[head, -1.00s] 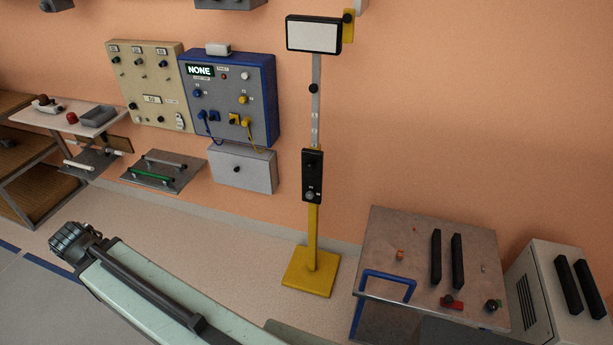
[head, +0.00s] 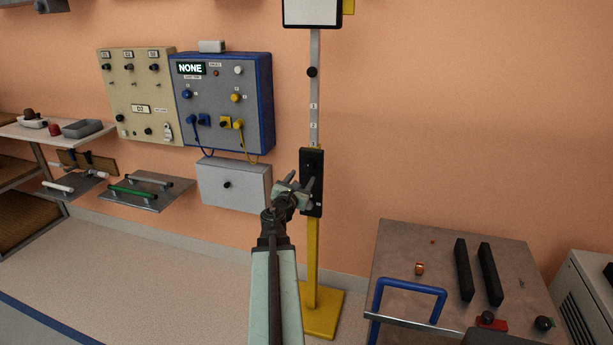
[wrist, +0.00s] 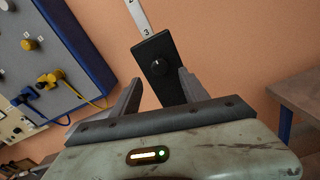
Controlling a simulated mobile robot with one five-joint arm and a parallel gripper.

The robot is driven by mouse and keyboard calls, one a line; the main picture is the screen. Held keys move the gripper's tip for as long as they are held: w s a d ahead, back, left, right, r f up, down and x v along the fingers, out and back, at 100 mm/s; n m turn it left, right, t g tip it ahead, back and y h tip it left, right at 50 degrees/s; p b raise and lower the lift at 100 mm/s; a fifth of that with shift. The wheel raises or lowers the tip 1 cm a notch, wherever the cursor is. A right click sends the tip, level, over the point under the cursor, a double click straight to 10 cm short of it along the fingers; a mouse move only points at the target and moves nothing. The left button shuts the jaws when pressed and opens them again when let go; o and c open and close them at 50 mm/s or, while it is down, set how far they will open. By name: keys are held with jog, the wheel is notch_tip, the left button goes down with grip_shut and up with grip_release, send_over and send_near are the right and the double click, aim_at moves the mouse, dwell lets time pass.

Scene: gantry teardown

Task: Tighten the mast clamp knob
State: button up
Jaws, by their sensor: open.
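The mast is a grey numbered strip (head: 315,110) on a yellow post (head: 313,265), with a black carriage plate (head: 312,160) at mid height. A dark round knob (wrist: 158,67) on that plate shows in the wrist view, ahead of and between my fingers. Another small black knob (head: 312,72) sits higher on the strip. I cannot tell which of them is the mast clamp knob. My gripper (head: 302,184) is open in front of the plate's lower part and hides some of it. In the wrist view my fingers (wrist: 158,92) are apart and hold nothing.
A blue-edged panel reading NONE (head: 222,105) with blue and yellow leads is left of the mast, above a grey box (head: 234,184). A metal-topped bench (head: 400,250) with a blue handle stands at the right. The wall right of the mast is bare.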

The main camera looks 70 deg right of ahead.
aim_at(308, 169)
jog(key=d, duration=0.7)
jog(key=shift+w+d, duration=0.15)
jog(key=shift+w, duration=0.1)
grip_shut()
